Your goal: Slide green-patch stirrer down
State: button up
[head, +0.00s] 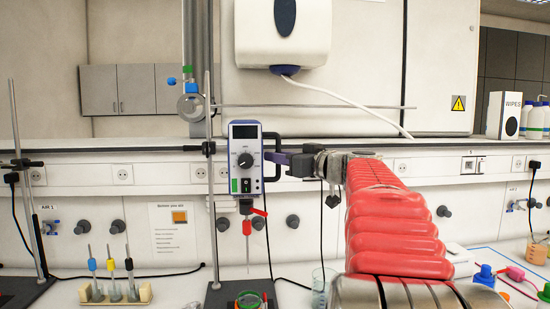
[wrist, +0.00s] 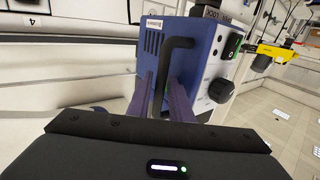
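The stirrer (head: 246,150) is a blue and white box with a dial and a green patch on its front. It is mounted beside an upright stand rod (head: 208,120), and its thin shaft hangs down above a green-rimmed beaker (head: 250,299). A black handle (head: 275,150) juts from its right side. My gripper (head: 285,160) is at this handle. In the wrist view the stirrer (wrist: 205,60) fills the middle, and the handle (wrist: 180,43) runs down between the two fingers of my gripper (wrist: 163,85). The fingers stand apart; contact with the handle is not clear.
Another beaker (head: 320,288) stands right of the green-rimmed one. A rack (head: 115,292) with several coloured-collar stirring tools stands at the left, beside another stand rod (head: 25,170). Coloured caps and cables lie at the lower right. A horizontal rod (head: 320,107) crosses above the stirrer.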

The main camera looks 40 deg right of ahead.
jog(key=shift+w, duration=0.15)
grip_shut()
dwell(0.4)
